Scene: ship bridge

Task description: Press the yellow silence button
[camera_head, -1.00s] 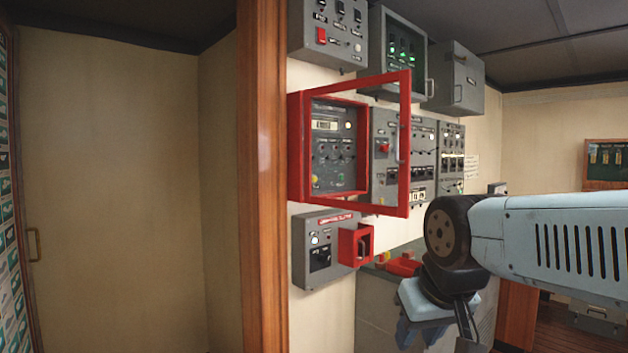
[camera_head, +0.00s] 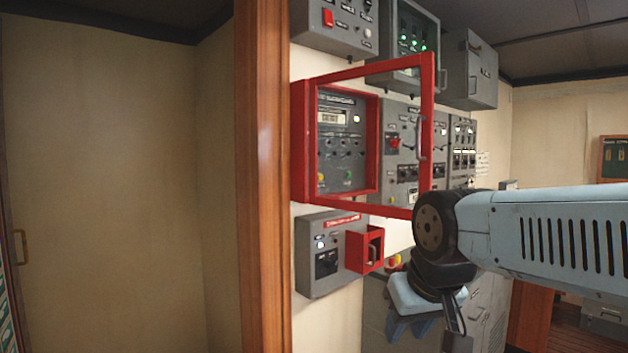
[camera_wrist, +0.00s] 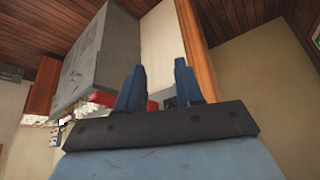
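The yellow button (camera_head: 320,177) is a small spot at the lower left of the grey alarm panel (camera_head: 332,160), beside a green button (camera_head: 348,175). The panel sits in a red-framed box whose red door frame (camera_head: 428,120) stands swung open to the right. My gripper (camera_head: 410,328) hangs below my wrist, right of and lower than the panel, apart from the button. In the wrist view my gripper (camera_wrist: 159,63) has its two fingers spread with nothing between them. The yellow button cannot be made out there.
A grey box with a red guard (camera_head: 365,249) sits below the panel. A brown wooden post (camera_head: 262,180) stands close at the left. Grey cabinets (camera_head: 472,70) hang above. A grey counter cabinet (camera_head: 375,310) stands below, near my gripper.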

